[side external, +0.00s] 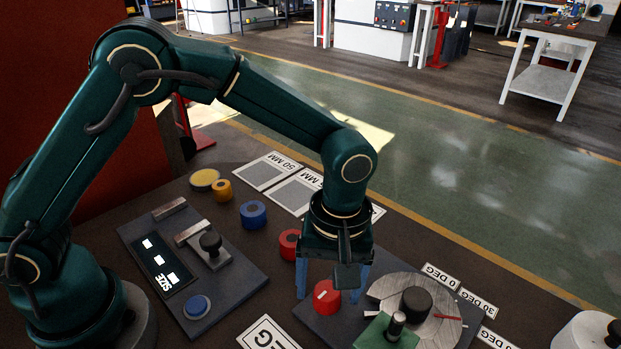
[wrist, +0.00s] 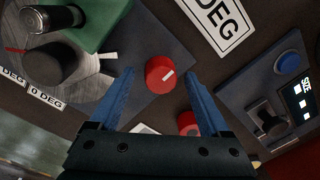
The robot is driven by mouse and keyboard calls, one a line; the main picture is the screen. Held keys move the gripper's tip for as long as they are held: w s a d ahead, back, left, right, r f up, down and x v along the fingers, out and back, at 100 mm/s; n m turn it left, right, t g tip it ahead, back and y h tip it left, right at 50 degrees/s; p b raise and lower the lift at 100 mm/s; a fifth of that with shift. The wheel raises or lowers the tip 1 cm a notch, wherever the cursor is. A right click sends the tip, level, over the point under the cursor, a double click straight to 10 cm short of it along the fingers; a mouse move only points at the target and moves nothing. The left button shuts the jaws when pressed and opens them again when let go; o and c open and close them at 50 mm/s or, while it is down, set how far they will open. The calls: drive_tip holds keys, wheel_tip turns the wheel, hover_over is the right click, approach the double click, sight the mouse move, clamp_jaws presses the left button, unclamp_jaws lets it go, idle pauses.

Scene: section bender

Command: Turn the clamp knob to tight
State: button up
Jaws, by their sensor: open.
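The clamp knob, a red cylinder with a white pointer line (side external: 326,297), sits on the dark base plate left of the round dial plate. In the wrist view the red knob (wrist: 161,74) lies between and just beyond my fingertips, its white line slanting up to the right. My gripper (side external: 334,284) points down over the knob with its blue fingers spread. In the wrist view my gripper (wrist: 160,82) shows its fingers on either side of the knob, with gaps; nothing is held. Whether the fingertips reach down to knob height is hard to tell.
The round dial plate (side external: 447,310) with a black knob (side external: 416,301) and a green block (side external: 385,334) stands close right of my gripper. A red ring (side external: 289,245), a blue ring (side external: 253,214) and the size panel (side external: 190,262) lie to the left.

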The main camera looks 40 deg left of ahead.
drive_tip(key=shift+f, duration=0.4)
clamp_jaws()
